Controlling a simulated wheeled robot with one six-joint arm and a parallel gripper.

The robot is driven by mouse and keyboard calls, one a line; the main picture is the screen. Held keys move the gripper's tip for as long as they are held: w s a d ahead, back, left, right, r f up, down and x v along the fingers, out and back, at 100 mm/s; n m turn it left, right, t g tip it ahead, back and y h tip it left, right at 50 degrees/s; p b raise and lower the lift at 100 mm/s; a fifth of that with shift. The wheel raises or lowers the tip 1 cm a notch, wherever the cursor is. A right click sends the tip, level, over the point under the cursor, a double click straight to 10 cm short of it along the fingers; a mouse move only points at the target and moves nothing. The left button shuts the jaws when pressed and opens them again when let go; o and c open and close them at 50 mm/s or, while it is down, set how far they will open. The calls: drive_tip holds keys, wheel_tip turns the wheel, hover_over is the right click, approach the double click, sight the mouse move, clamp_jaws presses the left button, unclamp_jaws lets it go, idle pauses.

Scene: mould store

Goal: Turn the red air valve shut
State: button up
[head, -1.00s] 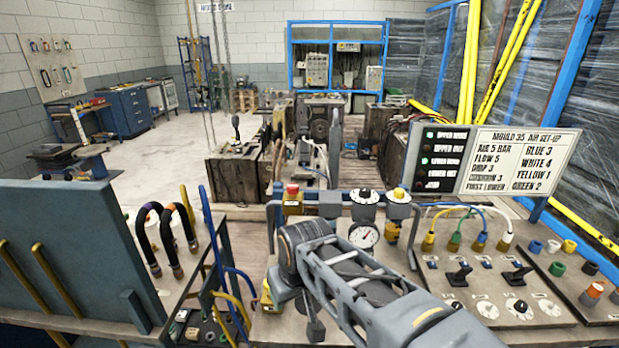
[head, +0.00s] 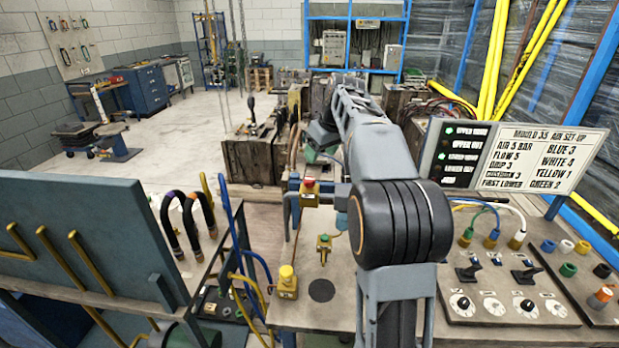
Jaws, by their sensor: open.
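No valve that I can surely name as the red air valve shows. A red round knob (head: 309,183) sits on a yellow housing at the back edge of the bench, left of my arm. My arm rises through the middle and hides much of the bench behind it, including the dial gauge area. A dark wrist part of mine shows beyond the knob. The fingers of my gripper cannot be made out.
A small brass-and-green fitting (head: 323,243) and a yellow knob (head: 287,281) stand on the bench (head: 310,318). A control panel (head: 500,308) and a set-up sign (head: 537,155) are at right. Dark hoses (head: 190,222) and a blue-grey plate (head: 80,235) are at left.

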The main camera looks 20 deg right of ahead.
sight(309, 179)
drive_tip(key=x, duration=1.1)
drive_tip(key=shift+w+a+f+p, duration=0.1)
drive_tip(key=shift+f+p, duration=0.2)
drive_tip(key=shift+p, duration=0.05)
drive_tip(key=shift+c, duration=0.2)
drive_tip(key=c, duration=0.8)
drive_tip(key=shift+a, duration=0.1)
drive_tip(key=shift+c, duration=0.3)
